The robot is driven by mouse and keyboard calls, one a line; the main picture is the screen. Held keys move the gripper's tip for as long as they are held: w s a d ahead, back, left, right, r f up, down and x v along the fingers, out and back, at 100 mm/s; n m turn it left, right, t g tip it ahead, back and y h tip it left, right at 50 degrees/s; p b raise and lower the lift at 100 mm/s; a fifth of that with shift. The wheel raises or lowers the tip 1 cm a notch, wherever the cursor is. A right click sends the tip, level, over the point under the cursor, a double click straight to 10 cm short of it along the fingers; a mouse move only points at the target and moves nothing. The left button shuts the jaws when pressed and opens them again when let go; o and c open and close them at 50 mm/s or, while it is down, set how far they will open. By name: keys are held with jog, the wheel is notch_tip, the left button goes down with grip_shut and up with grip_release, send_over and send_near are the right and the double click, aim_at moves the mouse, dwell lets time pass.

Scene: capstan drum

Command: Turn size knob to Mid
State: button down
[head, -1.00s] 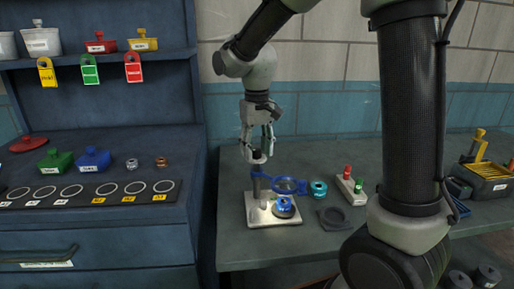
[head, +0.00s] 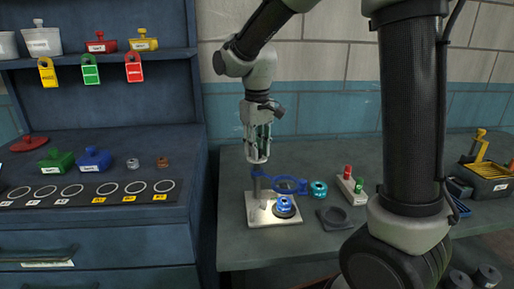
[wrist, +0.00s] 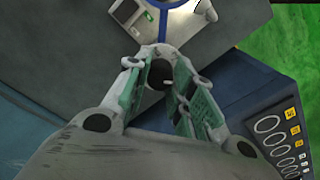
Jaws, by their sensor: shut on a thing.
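My gripper (head: 257,157) points straight down over the top of the upright post (head: 258,186) of a small stand in the head view. In the wrist view my gripper (wrist: 163,80) has its green-lined fingers closed around a dark round knob (wrist: 160,74) with a short pale mark on it. The fingers hide most of the knob, and I cannot read any size labels around it. A blue ring arm (head: 285,185) reaches right from the post. The stand's pale base plate (head: 262,215) lies below.
A blue-topped piece (head: 284,203) sits on the base plate. A teal ring (head: 318,189), a dark square holder (head: 339,217) and a block with red and green buttons (head: 350,188) stand to the right. A blue cabinet (head: 100,245) is at the left.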

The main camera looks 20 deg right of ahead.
jog(key=n, duration=1)
dwell(0.5)
jog(key=c, duration=1.2)
grip_release()
notch_tip(320, 180, up, 12)
